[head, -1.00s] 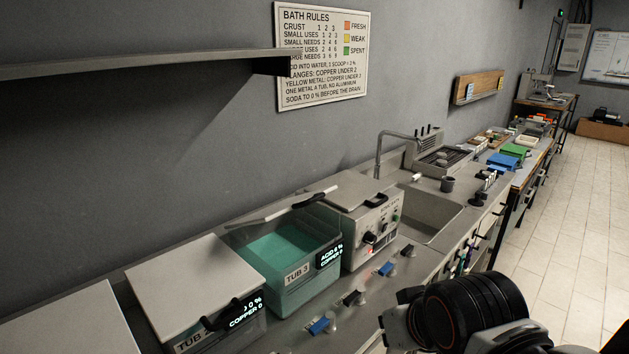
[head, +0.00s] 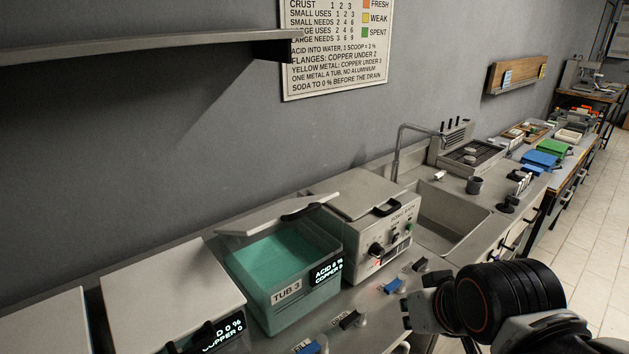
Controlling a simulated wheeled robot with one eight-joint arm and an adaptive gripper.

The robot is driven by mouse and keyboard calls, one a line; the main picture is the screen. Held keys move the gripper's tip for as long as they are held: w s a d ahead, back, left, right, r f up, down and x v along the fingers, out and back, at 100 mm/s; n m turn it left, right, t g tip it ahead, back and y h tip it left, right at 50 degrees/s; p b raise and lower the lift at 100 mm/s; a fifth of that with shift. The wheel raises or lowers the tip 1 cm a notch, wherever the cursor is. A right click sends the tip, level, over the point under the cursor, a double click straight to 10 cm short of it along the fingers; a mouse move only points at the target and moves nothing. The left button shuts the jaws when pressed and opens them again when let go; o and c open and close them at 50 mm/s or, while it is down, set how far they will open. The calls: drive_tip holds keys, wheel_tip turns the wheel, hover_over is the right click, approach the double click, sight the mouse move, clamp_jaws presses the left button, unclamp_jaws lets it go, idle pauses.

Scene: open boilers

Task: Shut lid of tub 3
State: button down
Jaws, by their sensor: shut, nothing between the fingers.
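Tub 3 (head: 287,291) is a teal-tinted see-through tub on the counter, with a label and a black display on its front. Its pale lid (head: 268,217) stands partly open, tilted above the tub, with a dark handle at its front edge (head: 303,208). Teal liquid shows beneath the lid. My gripper (head: 408,311) is at the lower right, shut and empty, in front of the counter and well to the right of the tub. It is apart from the lid; its fingertips are partly hard to make out.
A closed-lid tub (head: 175,297) stands left of tub 3. A grey boxy unit (head: 372,224) stands close on its right, before the sink (head: 445,215). Coloured valves (head: 350,320) line the counter front. A wall shelf (head: 150,48) overhangs the left.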

drive_tip(key=w+a+r+n+g+y+p, duration=0.1)
drive_tip(key=w+a+r+n+p, duration=0.1)
drive_tip(key=w+a+r+p, duration=0.5)
drive_tip(key=w+a+r+n+g+y+p, duration=0.1)
drive_tip(key=w+a+r+n+p, duration=0.2)
drive_tip(key=r+p, duration=0.65)
drive_tip(key=w+a+r+n+g+y+p, duration=0.1)
drive_tip(key=w+a+r+p, duration=0.5)
drive_tip(key=r, duration=0.4)
drive_tip(key=w+f+p, duration=0.1)
drive_tip(key=w+f, duration=0.2)
drive_tip(key=f, duration=1)
drive_tip(key=shift+w+a+f+n, duration=0.2)
drive_tip(key=shift+w+a+n, duration=0.1)
drive_tip(key=shift+w, duration=0.05)
drive_tip(key=shift+f, duration=0.1)
